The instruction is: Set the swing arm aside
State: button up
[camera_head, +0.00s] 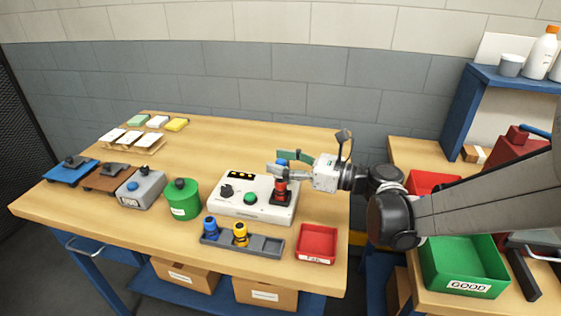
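The white tester box (239,207) stands near the middle of the workbench, with a black knob, a green button and dark display marks on top. A red and black post (280,190) rises at its right side. A green bar (293,155) and a small blue knob (281,162) show above the post; this bar may be the swing arm, but I cannot tell how it joins the post. My gripper (276,171) reaches in from the right, its grey fingers at the post's top. The fingers overlap these parts, so contact and finger opening are unclear.
A grey rack (262,245) with a blue and a yellow knobbed piece stands in front, beside a red tray (317,244). A green canister (182,200) and a grey box (141,188) stand left. A green GOOD bin (464,264) is right. Bench space behind the tester is clear.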

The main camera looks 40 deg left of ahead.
grip_shut()
dwell(0.3)
